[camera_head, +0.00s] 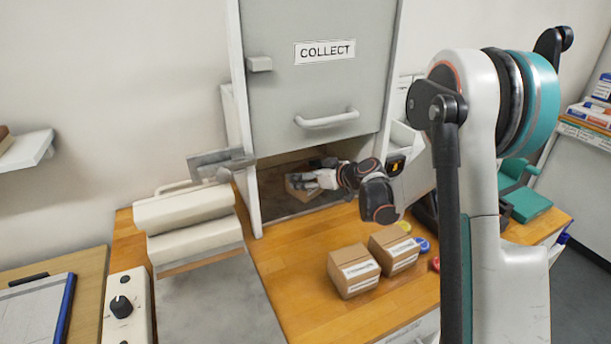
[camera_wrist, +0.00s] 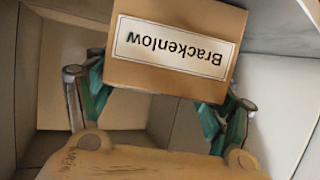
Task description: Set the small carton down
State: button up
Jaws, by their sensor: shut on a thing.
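A small brown carton (camera_head: 299,191) is inside the low opening of the grey cabinet, under the raised door marked COLLECT (camera_head: 327,87). My gripper (camera_head: 309,180) reaches into this opening from the right and is shut on the carton. In the wrist view the carton (camera_wrist: 170,72) carries a white label reading Brackenlow, seen upside down. The teal fingers of my gripper (camera_wrist: 158,100) stand on either side of it. The compartment floor (camera_head: 275,208) shows in front of the carton. I cannot tell whether the carton touches the floor.
Two more brown cartons, the left one (camera_head: 354,271) and the right one (camera_head: 394,250), stand on the wooden counter (camera_head: 290,275) in front of the cabinet. A cream roller-like machine (camera_head: 185,210) stands left. Cabinet side walls and the door's lower edge closely surround my gripper.

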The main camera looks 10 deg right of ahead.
jog(key=shift+f, duration=0.15)
jog(key=o, duration=1.3)
jog(key=shift+s+d+r, duration=0.2)
jog(key=shift+r, duration=0.1)
jog(key=p+v, duration=0.3)
jog(key=v, duration=0.8)
jog(key=shift+s, duration=0.25)
